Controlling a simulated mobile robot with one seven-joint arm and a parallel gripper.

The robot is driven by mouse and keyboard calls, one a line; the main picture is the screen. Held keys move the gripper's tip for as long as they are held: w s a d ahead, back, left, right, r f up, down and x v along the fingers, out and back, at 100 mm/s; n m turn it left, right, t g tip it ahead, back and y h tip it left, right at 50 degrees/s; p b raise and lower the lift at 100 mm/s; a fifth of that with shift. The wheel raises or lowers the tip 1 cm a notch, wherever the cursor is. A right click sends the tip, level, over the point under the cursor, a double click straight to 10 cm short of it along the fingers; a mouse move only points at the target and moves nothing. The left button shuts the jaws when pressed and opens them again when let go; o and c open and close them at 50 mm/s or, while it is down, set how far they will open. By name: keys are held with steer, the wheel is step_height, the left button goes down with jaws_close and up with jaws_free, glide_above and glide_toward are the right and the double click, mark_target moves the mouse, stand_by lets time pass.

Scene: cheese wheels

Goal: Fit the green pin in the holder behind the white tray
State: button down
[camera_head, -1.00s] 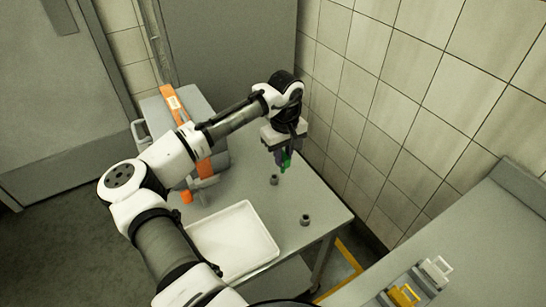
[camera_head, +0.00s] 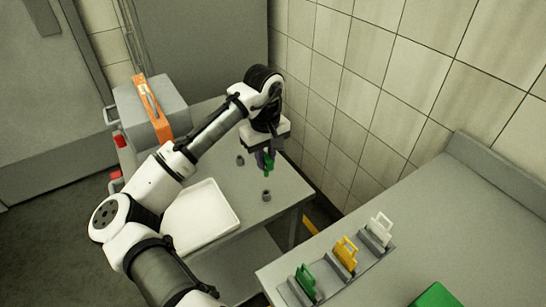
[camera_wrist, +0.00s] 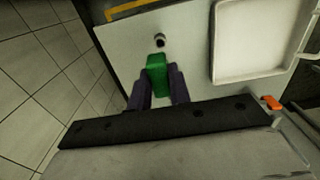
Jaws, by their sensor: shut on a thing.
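My gripper (camera_head: 266,158) is shut on the green pin (camera_head: 269,166) and holds it, apparently above the right part of the grey table. The pin also shows between the dark fingers in the wrist view (camera_wrist: 158,75). Two small dark holders stand on the table: one (camera_head: 240,160) farther back, left of the pin, and one (camera_head: 266,196) nearer, right of the white tray (camera_head: 236,222). One holder (camera_wrist: 160,40) shows just beyond the pin in the wrist view, apart from it in the picture. The other is not visible there.
A grey case with an orange strip (camera_head: 148,100) stands at the table's back left. A tiled wall (camera_head: 350,100) runs along the right. A second counter at the right carries white (camera_head: 381,228), yellow (camera_head: 346,252) and green (camera_head: 305,279) tags in slots.

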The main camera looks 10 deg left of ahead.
mark_target(266, 175)
steer(key=shift+r+p, duration=0.1)
steer(key=shift+p, duration=0.2)
steer(key=shift+f+b, duration=1.35)
steer(key=shift+f, duration=1.65)
steer(key=shift+p, duration=1)
steer(key=shift+f+b, duration=0.9)
steer(key=shift+f, duration=1.2)
steer(key=c, duration=1.2)
jaws_free()
steer(key=shift+r, duration=0.1)
step_height(266, 175, up, 14)
steer(key=shift+f, duration=0.15)
